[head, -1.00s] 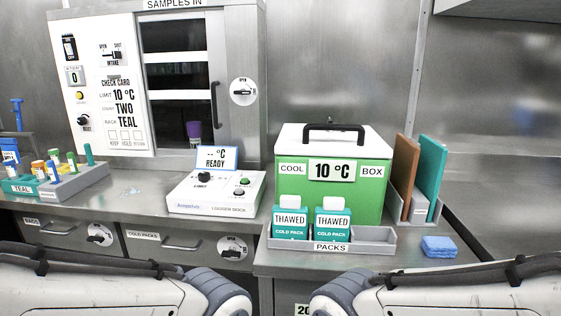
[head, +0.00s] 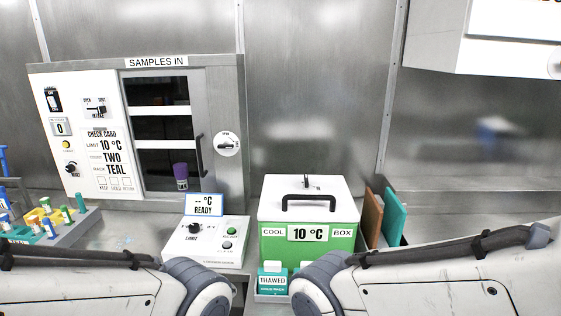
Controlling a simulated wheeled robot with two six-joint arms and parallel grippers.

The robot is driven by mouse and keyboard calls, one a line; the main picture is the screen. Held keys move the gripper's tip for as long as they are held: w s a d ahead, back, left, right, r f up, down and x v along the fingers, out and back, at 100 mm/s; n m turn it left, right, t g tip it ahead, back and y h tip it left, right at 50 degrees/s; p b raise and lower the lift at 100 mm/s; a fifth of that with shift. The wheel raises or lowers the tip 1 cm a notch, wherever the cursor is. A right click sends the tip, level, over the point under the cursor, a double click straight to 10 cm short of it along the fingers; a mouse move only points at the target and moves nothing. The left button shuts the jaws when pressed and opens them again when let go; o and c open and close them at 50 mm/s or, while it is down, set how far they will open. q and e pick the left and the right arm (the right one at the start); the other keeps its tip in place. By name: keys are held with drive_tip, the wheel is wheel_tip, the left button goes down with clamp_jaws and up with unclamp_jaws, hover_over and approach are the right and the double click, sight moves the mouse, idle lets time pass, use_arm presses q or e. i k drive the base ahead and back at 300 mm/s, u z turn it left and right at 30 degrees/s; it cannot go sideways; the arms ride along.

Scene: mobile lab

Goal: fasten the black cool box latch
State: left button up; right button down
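The cool box is a green box (head: 285,236) with a white lid (head: 335,189) and a black carry handle (head: 310,203), right of centre in the head view. The lid looks closed. A small black part (head: 306,182), perhaps the latch, shows on the lid behind the handle; I cannot tell whether it is fastened. My arms come in from the lower left and lower right, but neither gripper shows. My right arm covers the lower right of the box front.
A white logger dock (head: 208,242) stands left of the box. A thawed cold pack (head: 272,281) is in front, partly hidden by my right arm. Brown and teal panels (head: 395,218) stand to the right. A sample cabinet (head: 100,140) and tube rack (head: 68,232) are at left.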

sight(306, 185)
drive_tip(key=z, duration=0.45)
drive_tip(key=i, duration=1)
drive_tip(key=u, duration=0.25)
